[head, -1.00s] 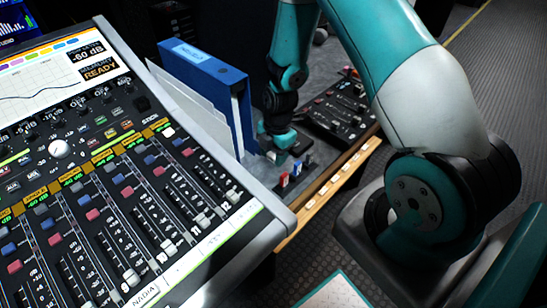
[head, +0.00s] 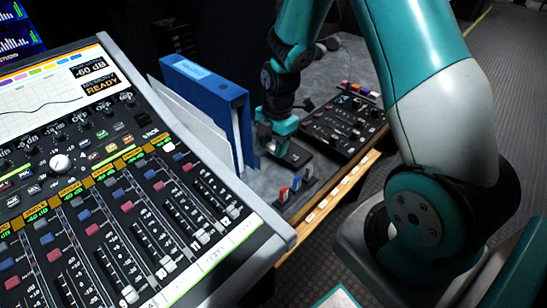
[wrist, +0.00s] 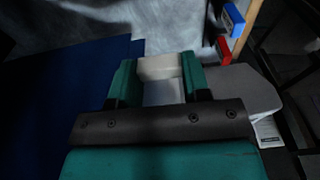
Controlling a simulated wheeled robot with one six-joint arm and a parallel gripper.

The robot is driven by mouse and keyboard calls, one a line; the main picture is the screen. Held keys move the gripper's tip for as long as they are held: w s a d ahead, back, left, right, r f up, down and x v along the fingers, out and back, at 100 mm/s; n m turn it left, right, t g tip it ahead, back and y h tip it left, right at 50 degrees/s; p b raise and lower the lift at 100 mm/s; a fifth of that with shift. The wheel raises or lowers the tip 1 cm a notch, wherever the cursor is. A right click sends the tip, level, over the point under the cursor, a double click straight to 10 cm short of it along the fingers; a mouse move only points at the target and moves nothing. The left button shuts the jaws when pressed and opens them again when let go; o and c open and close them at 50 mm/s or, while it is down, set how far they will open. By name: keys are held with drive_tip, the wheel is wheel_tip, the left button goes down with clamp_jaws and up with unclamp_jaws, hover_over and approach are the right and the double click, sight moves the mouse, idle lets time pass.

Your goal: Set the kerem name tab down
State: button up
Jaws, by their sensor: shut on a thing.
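My gripper (wrist: 160,80) points down over the grey desk. Its two teal fingers are shut on a pale, whitish piece (wrist: 160,67), which I take to be the kerem name tab; no lettering on it is readable. In the head view my gripper (head: 271,143) is low beside the blue binder, and the held piece is mostly hidden by the fingers. I cannot tell whether it touches the desk.
The blue binder (head: 208,82) stands close on the left. A black flat object (head: 296,156) lies right of my gripper, before the button panel (head: 345,120). Small red (head: 283,195) and blue (head: 296,183) pieces stand nearer the desk edge. The mixing console (head: 110,190) fills the left.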

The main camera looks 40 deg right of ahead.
sight(273, 146)
wheel_tip(273, 146, up, 19)
drive_tip(key=p, duration=0.1)
drive_tip(key=shift+s, duration=0.15)
